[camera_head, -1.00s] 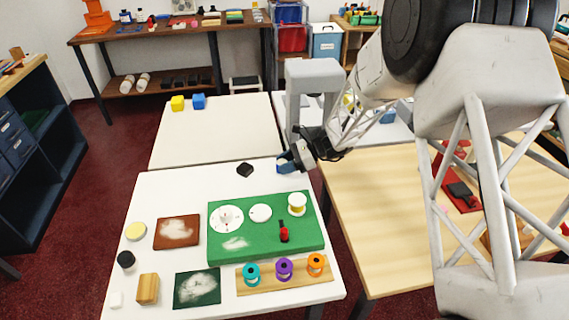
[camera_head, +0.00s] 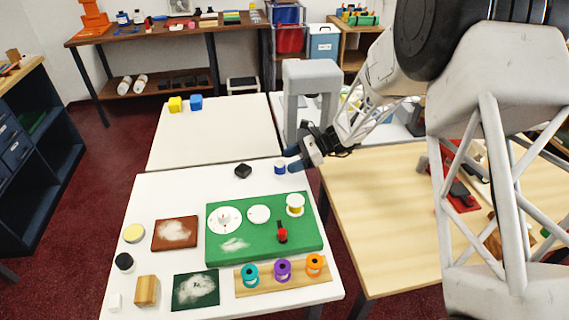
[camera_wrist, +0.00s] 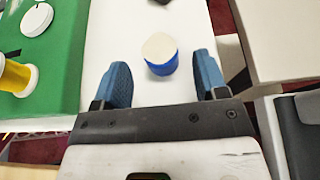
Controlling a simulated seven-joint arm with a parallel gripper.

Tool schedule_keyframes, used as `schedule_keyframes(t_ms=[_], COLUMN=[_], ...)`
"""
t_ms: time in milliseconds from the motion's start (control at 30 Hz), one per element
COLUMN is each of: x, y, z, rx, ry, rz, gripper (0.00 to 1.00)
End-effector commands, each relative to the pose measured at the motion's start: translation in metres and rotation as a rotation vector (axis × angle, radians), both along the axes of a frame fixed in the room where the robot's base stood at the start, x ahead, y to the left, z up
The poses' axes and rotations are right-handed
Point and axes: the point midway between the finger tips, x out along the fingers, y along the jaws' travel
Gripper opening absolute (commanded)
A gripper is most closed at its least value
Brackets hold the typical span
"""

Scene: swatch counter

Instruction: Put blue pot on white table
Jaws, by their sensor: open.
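The blue pot (camera_head: 280,168), a small blue cylinder with a pale top, stands upright on the white table (camera_head: 180,200) near its far right corner. In the wrist view the blue pot (camera_wrist: 160,54) sits ahead of and between the two blue fingers. My gripper (camera_head: 296,164) is open and empty, just right of the pot; in the wrist view its fingers (camera_wrist: 161,78) are spread wide with the white surface showing between them. I see no finger touching the pot.
A green mat (camera_head: 270,240) with white discs and a yellow spool (camera_head: 295,205) lies nearer. A second pale table (camera_head: 215,135) stands behind, and a wooden table (camera_head: 380,210) is at right.

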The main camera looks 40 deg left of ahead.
Motion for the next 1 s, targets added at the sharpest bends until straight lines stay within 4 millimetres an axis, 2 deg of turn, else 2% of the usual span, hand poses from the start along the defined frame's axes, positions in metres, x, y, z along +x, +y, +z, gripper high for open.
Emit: schedule_keyframes(t_ms=[300, 500, 1000], x=[0.034, 0.050, 0.056], y=[-0.034, -0.049, -0.056], z=[0.020, 0.029, 0.033], rx=[0.001, 0.001, 0.000], ry=[-0.001, -0.001, 0.000], rz=[-0.002, 0.000, 0.000], gripper=[0.66, 0.66, 0.66])
